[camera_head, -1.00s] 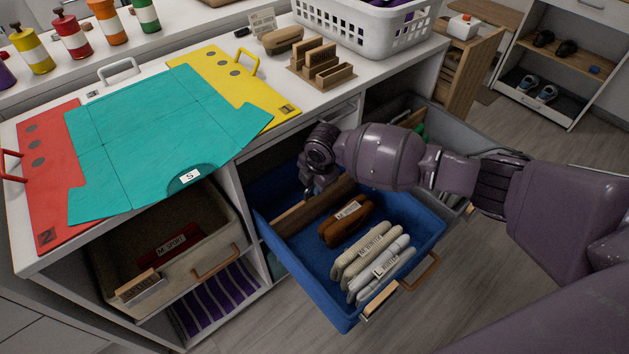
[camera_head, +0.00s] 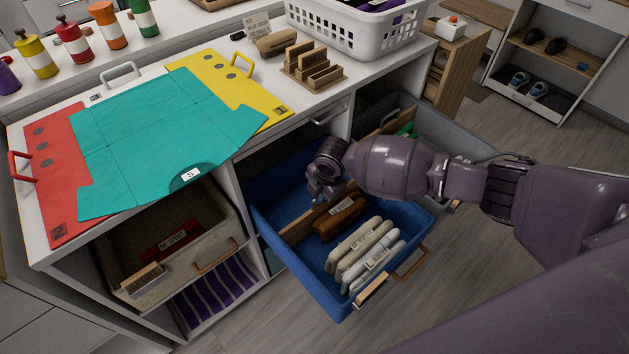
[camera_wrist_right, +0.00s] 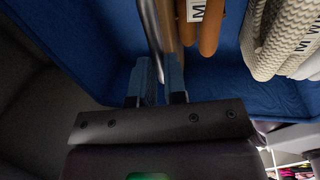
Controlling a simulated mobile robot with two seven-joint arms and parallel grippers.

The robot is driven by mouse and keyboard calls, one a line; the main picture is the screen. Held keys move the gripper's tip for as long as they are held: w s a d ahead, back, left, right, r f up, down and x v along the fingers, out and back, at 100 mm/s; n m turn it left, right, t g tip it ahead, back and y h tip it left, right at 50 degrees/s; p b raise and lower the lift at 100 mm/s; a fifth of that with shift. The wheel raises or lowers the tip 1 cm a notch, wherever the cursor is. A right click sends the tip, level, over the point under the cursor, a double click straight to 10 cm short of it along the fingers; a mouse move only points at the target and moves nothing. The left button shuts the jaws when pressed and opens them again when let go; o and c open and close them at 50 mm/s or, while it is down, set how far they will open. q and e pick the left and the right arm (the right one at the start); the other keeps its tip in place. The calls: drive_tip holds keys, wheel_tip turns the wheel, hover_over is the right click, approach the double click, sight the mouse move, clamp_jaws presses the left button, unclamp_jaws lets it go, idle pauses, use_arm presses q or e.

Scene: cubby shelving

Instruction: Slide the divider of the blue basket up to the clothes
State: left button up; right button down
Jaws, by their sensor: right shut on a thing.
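The blue basket (camera_head: 263,213) is pulled out below the counter. Its wooden divider (camera_head: 297,229) stands across it, right beside the brown folded clothes (camera_head: 340,222). Cream knitted clothes (camera_head: 358,246) and whitish clothes (camera_head: 377,263) stand nearer the basket front. My right gripper (camera_head: 323,190) reaches down into the basket and is shut on the divider's upper edge. In the right wrist view the divider (camera_wrist_right: 151,30) runs between the fingers (camera_wrist_right: 157,88), with the brown clothes (camera_wrist_right: 209,28) close to its right. I cannot tell whether they touch. My left gripper is not in view.
The counter above holds a teal folded shirt (camera_head: 165,135) over red and yellow boards, wooden label holders (camera_head: 312,70) and a white laundry basket (camera_head: 350,35). A beige basket (camera_head: 205,225) is left of the blue one; a grey basket (camera_head: 455,135) is right. Bare basket floor lies behind the divider.

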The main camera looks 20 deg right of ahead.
drive_tip(key=s, duration=0.1)
drive_tip(key=s+d+p, duration=0.1)
drive_tip(key=s, duration=0.1)
drive_tip(key=shift+s+d+r+p, duration=0.15)
drive_tip(key=shift+s+r+p, duration=0.1)
drive_tip(key=shift+s+p, duration=0.05)
drive_tip(key=shift+s+d, duration=0.1)
drive_tip(key=shift+s, duration=0.15)
drive_tip(key=shift+s+f, duration=0.1)
drive_tip(key=shift+f, duration=0.15)
drive_tip(key=c, duration=1.2)
unclamp_jaws()
drive_tip(key=shift+o, duration=0.2)
